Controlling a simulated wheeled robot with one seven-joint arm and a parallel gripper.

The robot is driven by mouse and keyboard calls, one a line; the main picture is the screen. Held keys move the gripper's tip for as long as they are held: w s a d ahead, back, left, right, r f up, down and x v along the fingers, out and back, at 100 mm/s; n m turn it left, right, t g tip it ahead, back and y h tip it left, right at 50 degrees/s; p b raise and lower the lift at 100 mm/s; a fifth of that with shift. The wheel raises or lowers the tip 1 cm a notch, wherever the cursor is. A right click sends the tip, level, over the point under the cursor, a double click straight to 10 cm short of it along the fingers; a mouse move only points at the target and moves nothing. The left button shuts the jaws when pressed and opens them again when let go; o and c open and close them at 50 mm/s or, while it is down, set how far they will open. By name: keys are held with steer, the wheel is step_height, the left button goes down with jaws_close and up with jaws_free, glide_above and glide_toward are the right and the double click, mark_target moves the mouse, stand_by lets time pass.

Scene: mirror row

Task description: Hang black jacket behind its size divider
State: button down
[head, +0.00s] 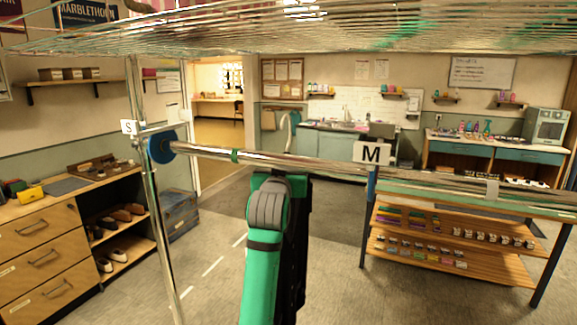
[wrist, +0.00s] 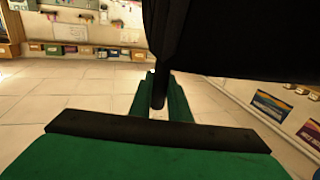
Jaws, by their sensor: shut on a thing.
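The black jacket (wrist: 240,38) fills the upper right of the wrist view, very close to the camera. My gripper (wrist: 159,95) is shut on a dark narrow part that runs down from it between the green fingers. In the head view my green arm reaches up below the rail (head: 300,163); the gripper's fingertips are hidden there. A dark upright shape stands beside the arm, and I cannot tell whether it is jacket or arm. An S sign (head: 129,127) is at the rail's left end, near a blue disc (head: 160,147).
A wire shelf (head: 300,30) spans above the rail. A chrome post (head: 160,235) stands at left, with a drawer cabinet (head: 40,250) beyond. A low wooden shelf (head: 445,240) with small goods stands behind right. The rail between blue disc and M sign holds no visible garment.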

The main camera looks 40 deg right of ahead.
steer(key=shift+s+a+r, duration=0.1)
steer(key=shift+s+a, duration=0.1)
steer(key=shift+a, duration=0.75)
steer(key=shift+v, duration=0.85)
steer(key=shift+s+a, duration=0.2)
steer(key=shift+a, duration=0.3)
steer(key=shift+s+a, duration=0.15)
steer(key=shift+a, duration=0.4)
steer(key=shift+s+a, duration=0.85)
steer(key=shift+a, duration=1.15)
steer(key=shift+s+a, duration=0.85)
steer(key=shift+a, duration=1.2)
steer(key=shift+s+a, duration=0.8)
steer(key=shift+a, duration=1.2)
steer(key=shift+f, duration=1.75)
